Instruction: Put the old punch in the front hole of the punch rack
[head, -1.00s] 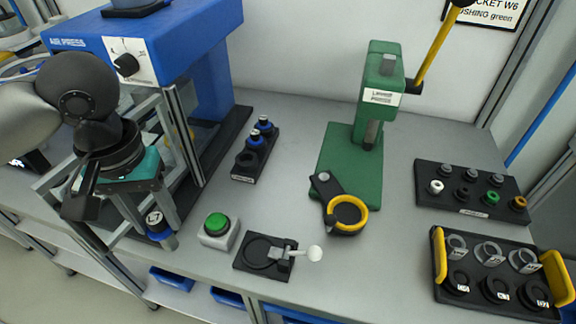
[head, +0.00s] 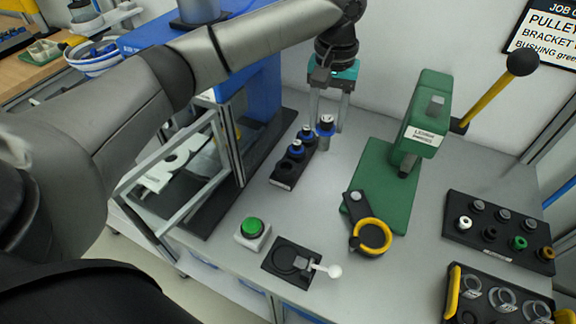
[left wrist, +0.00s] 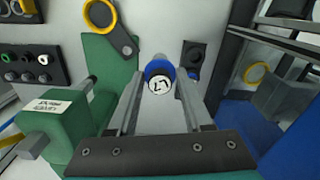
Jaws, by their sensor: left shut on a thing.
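The old punch (head: 326,125), with a blue collar and a pale marked top, is held upright between the fingers of my left gripper (head: 329,115). In the left wrist view its marked top (left wrist: 160,85) shows between the two fingers. The black punch rack (head: 282,182) stands on the bench, left of and nearer than the gripper in the head view. Two blue-collared punches stand in its back and middle holes. Its front hole (head: 286,166) looks empty. Part of the rack (left wrist: 191,72) shows beside the punch in the left wrist view. My right gripper is not in view.
The green lever press (head: 385,195) stands right of the gripper, the blue air press (head: 262,85) to its left. A green button (head: 253,228) and a black clamp fixture (head: 285,262) lie in front. A bushing tray (head: 480,235) sits at right.

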